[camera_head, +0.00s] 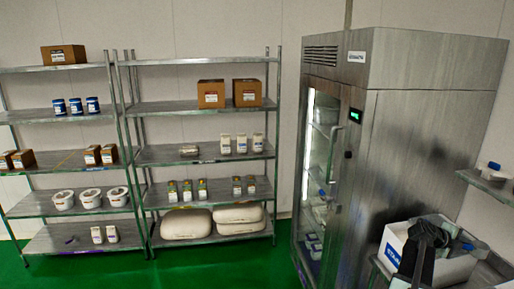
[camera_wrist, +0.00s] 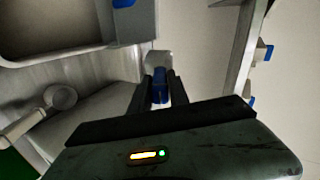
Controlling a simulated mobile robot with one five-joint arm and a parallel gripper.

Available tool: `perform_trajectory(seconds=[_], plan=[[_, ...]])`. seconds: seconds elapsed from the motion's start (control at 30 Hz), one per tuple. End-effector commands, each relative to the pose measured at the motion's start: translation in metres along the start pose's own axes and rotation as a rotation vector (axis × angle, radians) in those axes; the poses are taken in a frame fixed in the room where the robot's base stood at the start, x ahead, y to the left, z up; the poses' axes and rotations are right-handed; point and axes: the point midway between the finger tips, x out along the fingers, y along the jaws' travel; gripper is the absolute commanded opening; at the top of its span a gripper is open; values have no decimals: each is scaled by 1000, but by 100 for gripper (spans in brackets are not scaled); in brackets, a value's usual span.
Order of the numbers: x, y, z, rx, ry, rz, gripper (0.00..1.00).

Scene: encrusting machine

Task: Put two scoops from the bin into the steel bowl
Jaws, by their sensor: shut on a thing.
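My gripper (camera_wrist: 160,88) is shut on the blue handle of a scoop (camera_wrist: 158,62), whose pale head shows just beyond the fingertips in the wrist view. What the scoop head holds cannot be seen. A white bin (camera_head: 394,246) with a blue label stands at the lower right of the head view, and my arm partly covers it. In the wrist view a pale container with a rounded rim (camera_wrist: 60,58), probably this bin, is at the upper left, left of my gripper. I cannot make out a steel bowl in either view.
A pale round ladle-like thing (camera_wrist: 60,97) lies left of my gripper. A wall shelf (camera_head: 490,184) with a blue-topped item (camera_head: 493,168) is at the right. A steel fridge (camera_head: 400,150) stands behind the bin. Stocked racks (camera_head: 200,105) line the back wall; green floor is open before them.

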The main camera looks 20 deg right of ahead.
Motion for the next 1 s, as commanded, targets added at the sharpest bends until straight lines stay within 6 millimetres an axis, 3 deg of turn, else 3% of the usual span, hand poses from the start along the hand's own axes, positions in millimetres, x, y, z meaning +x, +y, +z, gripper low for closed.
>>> perform_trajectory(seconds=[0.03,0.17,0.37,0.87,1.0], plan=[[9,19,4,-1,0,-1,0],[16,34,7,-1,0,-1,0],[11,23,5,-1,0,-1,0],[-18,-40,-7,-1,0,-1,0],[-5,-11,-2,0,0,-1,0]])
